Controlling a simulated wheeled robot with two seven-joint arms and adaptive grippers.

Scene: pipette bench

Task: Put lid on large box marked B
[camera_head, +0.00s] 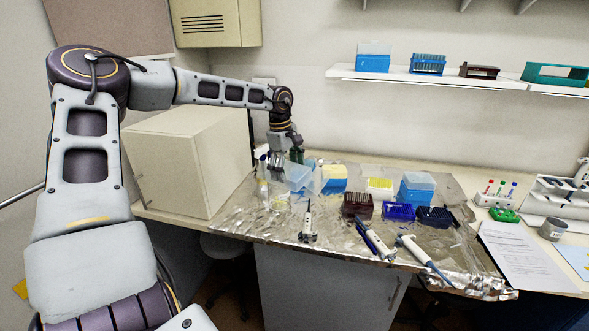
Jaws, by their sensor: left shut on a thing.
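My left gripper (280,162) reaches down over the left part of the foil-covered bench. It is shut on a translucent pale-blue lid (298,177), which hangs tilted just below and right of the fingers. Right of the lid stand an open-topped blue and yellow box (334,182), a clear-walled box with yellow contents (379,186) and a large blue box with a paler top (416,190). The letter markings are too small to read, so I cannot tell which box is B. My right gripper is out of view.
A dark brown rack (357,206), blue racks (398,211) and several pipettes (308,224) lie on the foil (265,222). A large beige box (180,160) stands at left. Bottles beside my gripper crowd the space. A shelf (450,82) hangs above.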

